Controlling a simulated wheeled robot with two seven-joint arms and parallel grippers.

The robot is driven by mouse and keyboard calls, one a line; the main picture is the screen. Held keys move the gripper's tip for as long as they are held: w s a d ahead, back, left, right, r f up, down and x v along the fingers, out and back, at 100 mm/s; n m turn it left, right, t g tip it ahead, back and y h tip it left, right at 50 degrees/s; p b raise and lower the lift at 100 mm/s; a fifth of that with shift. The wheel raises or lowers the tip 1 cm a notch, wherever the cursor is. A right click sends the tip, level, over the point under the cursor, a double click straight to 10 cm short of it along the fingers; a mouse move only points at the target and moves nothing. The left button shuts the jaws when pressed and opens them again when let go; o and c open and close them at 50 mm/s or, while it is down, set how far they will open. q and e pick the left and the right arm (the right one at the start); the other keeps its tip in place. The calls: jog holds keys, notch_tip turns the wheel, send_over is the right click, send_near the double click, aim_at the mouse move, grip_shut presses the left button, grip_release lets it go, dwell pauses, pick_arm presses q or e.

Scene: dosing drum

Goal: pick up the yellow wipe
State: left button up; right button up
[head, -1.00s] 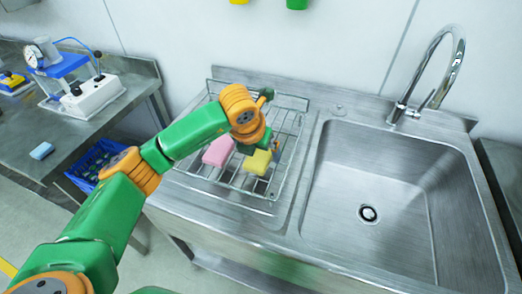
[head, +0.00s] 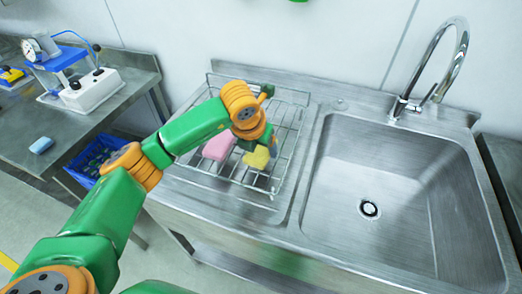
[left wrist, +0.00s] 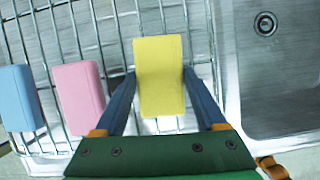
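The yellow wipe (head: 257,158) lies on the wire rack beside the sink, to the right of a pink wipe (head: 217,148). My left gripper (head: 258,145) reaches down over it from above. In the left wrist view the yellow wipe (left wrist: 159,75) sits between the two dark blue fingers of my left gripper (left wrist: 159,78), with a fingertip close along each long side. Whether the fingers press on the wipe or stand just clear of it, I cannot tell. My right gripper is in neither view.
A blue wipe (left wrist: 20,98) lies left of the pink one on the wire rack (head: 220,186). The empty sink basin (head: 400,215) and its tap (head: 455,60) are on the right. A steel bench (head: 75,128) with a blue and white device stands on the left.

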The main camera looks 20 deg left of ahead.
pick_arm(q)
jog(key=c, duration=0.7)
jog(key=shift+c, duration=0.2)
jog(key=shift+r, duration=0.1)
